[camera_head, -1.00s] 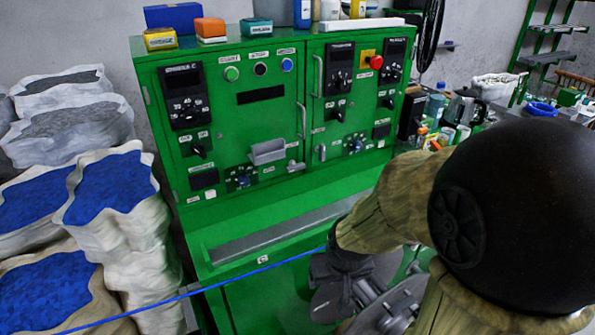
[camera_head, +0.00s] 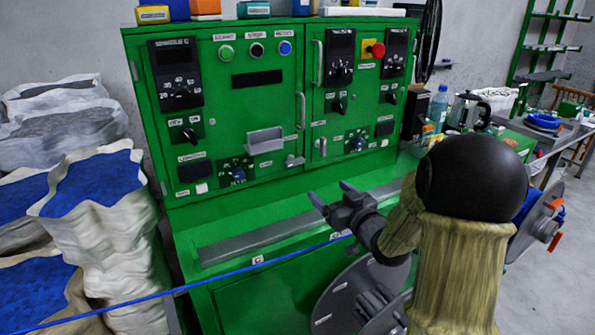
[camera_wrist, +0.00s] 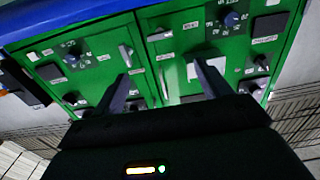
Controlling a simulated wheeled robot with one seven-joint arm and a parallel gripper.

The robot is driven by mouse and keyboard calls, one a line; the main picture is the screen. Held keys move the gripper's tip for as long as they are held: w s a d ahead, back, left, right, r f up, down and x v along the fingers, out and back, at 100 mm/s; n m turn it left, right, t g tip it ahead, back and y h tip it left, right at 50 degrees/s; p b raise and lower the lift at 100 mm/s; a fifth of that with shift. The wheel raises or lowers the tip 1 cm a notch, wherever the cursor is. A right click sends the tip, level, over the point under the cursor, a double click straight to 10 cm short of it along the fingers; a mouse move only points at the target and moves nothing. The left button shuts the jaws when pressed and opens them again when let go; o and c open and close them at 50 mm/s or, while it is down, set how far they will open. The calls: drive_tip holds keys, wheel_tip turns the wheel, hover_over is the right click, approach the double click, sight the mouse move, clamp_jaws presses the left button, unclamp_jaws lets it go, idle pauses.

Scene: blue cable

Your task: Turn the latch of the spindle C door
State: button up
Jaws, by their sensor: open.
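The spindle C door (camera_head: 225,120) is the left green door of the cabinet, and it is closed. Its small grey latch (camera_head: 293,160) sits at the door's lower right corner, below the upright handle (camera_head: 300,111). In the wrist view, which is upside down, the latch (camera_wrist: 160,35) shows near the top middle. My gripper (camera_head: 332,195) is open and empty, with its fingers spread. It is in front of the cabinet, lower and to the right of the latch in the head view, apart from it.
A blue cable (camera_head: 170,292) runs across the cabinet's front below the grey ledge (camera_head: 270,238). A grey bin (camera_head: 265,141) juts from the door left of the latch. Sacks of blue material (camera_head: 90,190) stand at left. The right door (camera_head: 355,110) has its own latch close by.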

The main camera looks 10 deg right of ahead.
sight(296, 162)
drive_tip(key=shift+w, duration=0.1)
drive_tip(key=p+x, duration=0.3)
drive_tip(key=x, duration=1.4)
drive_tip(key=shift+w, duration=0.1)
drive_tip(key=shift+c, duration=0.5)
drive_tip(key=c, duration=0.9)
